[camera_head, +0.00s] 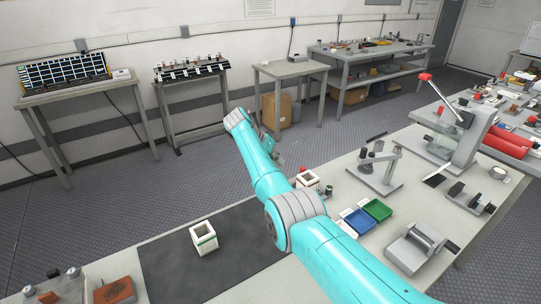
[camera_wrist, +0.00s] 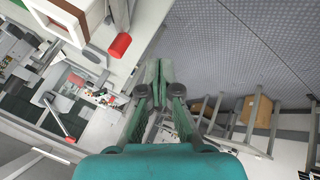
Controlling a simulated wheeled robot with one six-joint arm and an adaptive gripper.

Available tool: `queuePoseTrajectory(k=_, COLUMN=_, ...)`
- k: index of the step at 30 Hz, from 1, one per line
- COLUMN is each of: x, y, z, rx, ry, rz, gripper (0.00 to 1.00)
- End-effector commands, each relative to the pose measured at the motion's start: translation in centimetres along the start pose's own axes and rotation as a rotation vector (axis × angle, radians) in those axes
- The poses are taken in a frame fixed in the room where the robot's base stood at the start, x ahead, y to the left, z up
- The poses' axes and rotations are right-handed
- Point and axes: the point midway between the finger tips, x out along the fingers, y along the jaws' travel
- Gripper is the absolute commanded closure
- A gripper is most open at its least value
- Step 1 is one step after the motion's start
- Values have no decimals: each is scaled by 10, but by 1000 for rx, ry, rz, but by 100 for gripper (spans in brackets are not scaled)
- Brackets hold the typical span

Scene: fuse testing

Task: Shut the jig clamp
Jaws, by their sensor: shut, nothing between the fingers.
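The grey fixture (camera_head: 463,140) with a clear panel stands on the right part of the bench in the head view. It looks like the jig, and its lever with a red end (camera_head: 425,77) is raised at a slant. My gripper (camera_wrist: 158,72) is shut and empty, its fingertips together in the wrist view. In the head view it is mostly hidden behind my teal arm, well left of that fixture. A red cylinder (camera_wrist: 120,45) shows beside my fingers in the wrist view.
A grey stand (camera_head: 378,168), a blue tray (camera_head: 359,222) and a green tray (camera_head: 377,209) lie between my arm and the fixture. Side tables line the back wall.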

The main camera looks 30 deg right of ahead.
Motion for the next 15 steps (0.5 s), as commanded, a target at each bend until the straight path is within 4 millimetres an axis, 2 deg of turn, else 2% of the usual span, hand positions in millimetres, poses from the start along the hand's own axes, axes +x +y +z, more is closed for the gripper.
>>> queuePoseTrajectory(k=6, x=31, y=1, z=0, rx=0, ry=-2, rz=1, gripper=100)
queuePoseTrajectory(k=15, x=39, y=17, z=0, rx=2, ry=0, rz=0, gripper=100)
